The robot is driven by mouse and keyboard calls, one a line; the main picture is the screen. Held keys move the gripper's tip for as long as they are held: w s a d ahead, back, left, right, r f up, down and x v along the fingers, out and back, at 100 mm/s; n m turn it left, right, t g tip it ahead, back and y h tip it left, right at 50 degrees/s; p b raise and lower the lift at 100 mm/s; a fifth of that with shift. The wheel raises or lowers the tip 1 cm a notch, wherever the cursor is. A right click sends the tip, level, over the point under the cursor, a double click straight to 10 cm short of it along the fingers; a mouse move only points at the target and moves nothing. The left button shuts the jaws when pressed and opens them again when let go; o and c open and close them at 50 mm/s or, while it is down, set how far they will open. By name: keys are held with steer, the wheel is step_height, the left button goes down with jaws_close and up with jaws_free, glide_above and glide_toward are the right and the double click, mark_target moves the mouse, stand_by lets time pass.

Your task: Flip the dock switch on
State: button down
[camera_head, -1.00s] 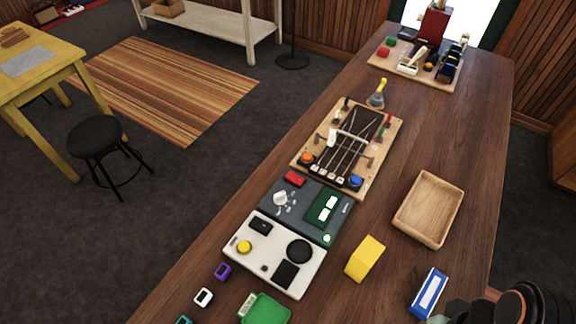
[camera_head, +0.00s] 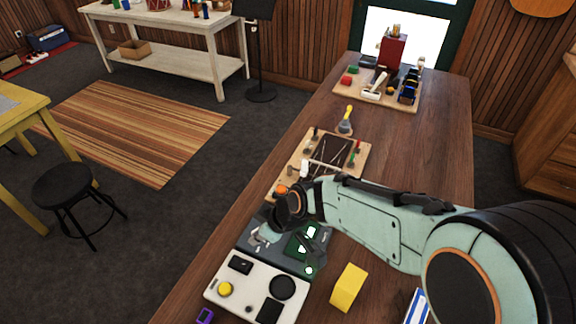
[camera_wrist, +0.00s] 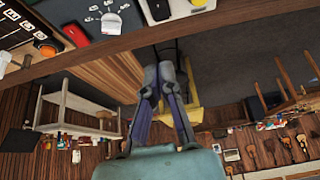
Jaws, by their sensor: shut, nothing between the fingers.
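A dark grey panel (camera_head: 255,225) lies on the long wooden bench. It carries a white knob and a green board (camera_head: 297,246) with white rectangles. A white panel (camera_head: 232,300) adjoins it on the near side, with a yellow button (camera_head: 225,289), a black dial (camera_head: 282,287) and black squares. I cannot tell which control is the dock switch. My arm reaches in from the right over the grey panel and hides part of it. My gripper (camera_wrist: 158,78) is shut and empty. In the wrist view the grey panel (camera_wrist: 68,8) and white panel (camera_wrist: 190,8) appear at the top edge.
A yellow block (camera_head: 348,287) and a blue-and-white item (camera_head: 417,306) are on the bench near my arm. A wooden board with strings (camera_head: 330,158) lies beyond the grey panel, a brush (camera_head: 345,122) behind it.

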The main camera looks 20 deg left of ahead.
steer(key=shift+s+a+f, duration=0.1)
steer(key=shift+s, duration=0.1)
steer(key=shift+f, duration=0.1)
glide_above(241, 263)
steer(key=d, duration=0.1)
step_height(241, 263, down, 8)
steer(key=shift+r, duration=0.15)
step_height(241, 263, down, 4)
steer(key=shift+d+r, duration=0.15)
steer(key=shift+r, duration=0.05)
steer(key=shift+d+f, duration=0.15)
steer(key=shift+f, duration=0.4)
